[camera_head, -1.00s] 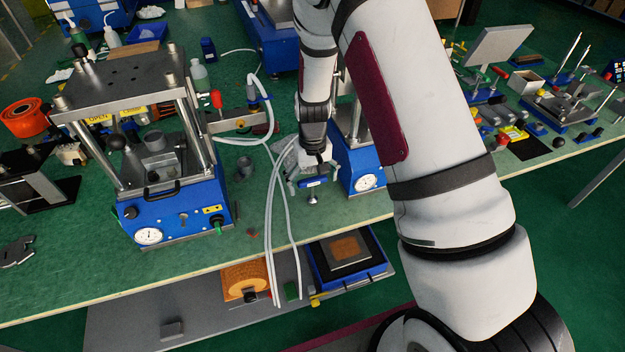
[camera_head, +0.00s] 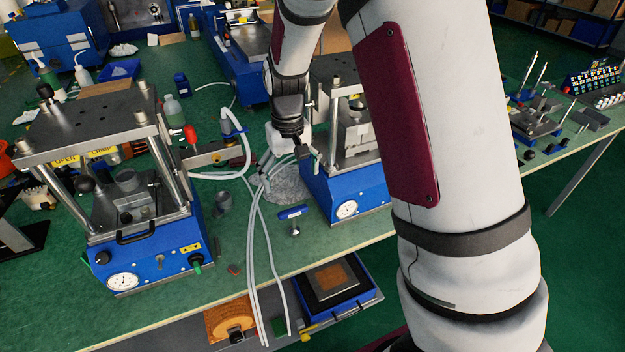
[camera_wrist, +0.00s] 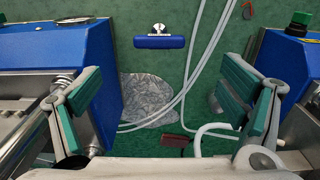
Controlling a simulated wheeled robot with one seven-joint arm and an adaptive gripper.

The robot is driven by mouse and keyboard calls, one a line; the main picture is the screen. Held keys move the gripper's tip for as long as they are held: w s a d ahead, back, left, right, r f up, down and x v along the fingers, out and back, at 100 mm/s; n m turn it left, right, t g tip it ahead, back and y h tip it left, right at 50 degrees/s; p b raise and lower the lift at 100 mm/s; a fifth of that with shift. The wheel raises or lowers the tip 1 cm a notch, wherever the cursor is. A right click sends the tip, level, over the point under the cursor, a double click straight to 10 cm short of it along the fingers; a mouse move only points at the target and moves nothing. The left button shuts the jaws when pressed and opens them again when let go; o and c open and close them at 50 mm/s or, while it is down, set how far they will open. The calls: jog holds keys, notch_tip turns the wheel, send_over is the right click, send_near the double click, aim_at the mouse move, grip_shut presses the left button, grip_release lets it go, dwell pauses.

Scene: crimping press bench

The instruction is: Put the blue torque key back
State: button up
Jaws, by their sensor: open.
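The blue torque key (camera_head: 293,212) has a blue bar handle and a short metal stem. It is on the green bench near the front edge, between the two presses. In the wrist view it shows at the top centre (camera_wrist: 160,42), apart from my fingers. I cannot tell whether it stands upright or lies. My gripper (camera_head: 288,160) is above the bench, behind the key in the head view. In the wrist view my gripper (camera_wrist: 160,100) is open, with its green-padded fingers wide apart and nothing between them.
A blue-based press (camera_head: 150,235) stands left and another (camera_head: 345,190) right, close beside my gripper. Pale hoses (camera_head: 262,270) run over the bench edge. A crumpled grey sheet (camera_wrist: 148,98) lies below my fingers. A blue tray (camera_head: 345,312) is below the bench front.

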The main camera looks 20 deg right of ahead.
jog(key=s+r+t, duration=0.2)
jog(key=s+r, duration=0.9)
jog(key=r, duration=0.5)
jog(key=s+r+t, duration=0.1)
jog(key=s+r, duration=0.1)
jog(key=s, duration=0.5)
jog(key=s+r+t, duration=0.1)
jog(key=s+r, duration=0.2)
jog(key=s, duration=0.5)
jog(key=shift+d+t, duration=0.15)
jog(key=shift+t, duration=0.25)
jog(key=shift+d+r, duration=0.1)
